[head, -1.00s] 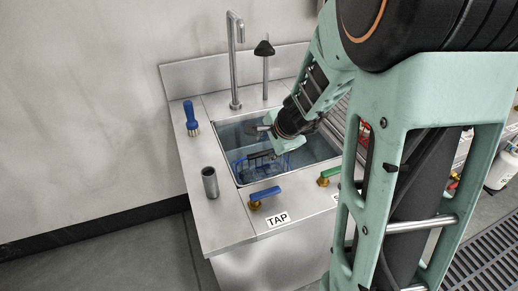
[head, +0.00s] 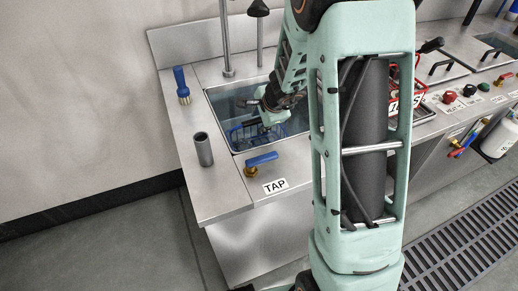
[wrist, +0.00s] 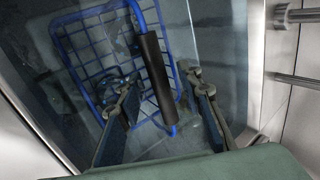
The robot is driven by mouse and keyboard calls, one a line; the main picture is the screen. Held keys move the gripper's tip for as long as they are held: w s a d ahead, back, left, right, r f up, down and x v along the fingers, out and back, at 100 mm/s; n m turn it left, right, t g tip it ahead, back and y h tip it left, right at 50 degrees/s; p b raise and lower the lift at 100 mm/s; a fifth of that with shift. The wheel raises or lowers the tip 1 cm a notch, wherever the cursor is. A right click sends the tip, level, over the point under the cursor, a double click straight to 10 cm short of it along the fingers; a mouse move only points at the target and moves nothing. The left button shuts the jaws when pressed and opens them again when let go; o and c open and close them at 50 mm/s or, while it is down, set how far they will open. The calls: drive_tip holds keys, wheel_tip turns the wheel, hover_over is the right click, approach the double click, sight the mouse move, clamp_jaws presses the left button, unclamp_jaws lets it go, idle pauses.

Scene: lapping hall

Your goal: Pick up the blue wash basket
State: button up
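The blue wash basket (head: 242,134) is a blue wire basket inside the sink basin (head: 222,104). In the wrist view the basket (wrist: 88,62) shows its wire mesh and a blue handle with a black grip sleeve (wrist: 154,76). My gripper (head: 268,121) reaches down into the basin over the basket, partly hidden by my arm in the head view. In the wrist view my gripper (wrist: 160,84) is open, with one finger on each side of the black sleeve. A gap shows on both sides; I cannot tell how far the sleeve lies beyond the fingertips.
A blue-handled tap (head: 262,159) sits on the front rim by a TAP label. A blue brush (head: 181,86) and a grey cylinder (head: 203,149) stand on the left rim. A tall spout (head: 225,40) rises behind the basin. A red wire item (head: 393,98) stands to the right.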

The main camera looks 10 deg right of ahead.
drive_tip(key=shift+w+f, duration=0.1)
clamp_jaws()
idle(0.5)
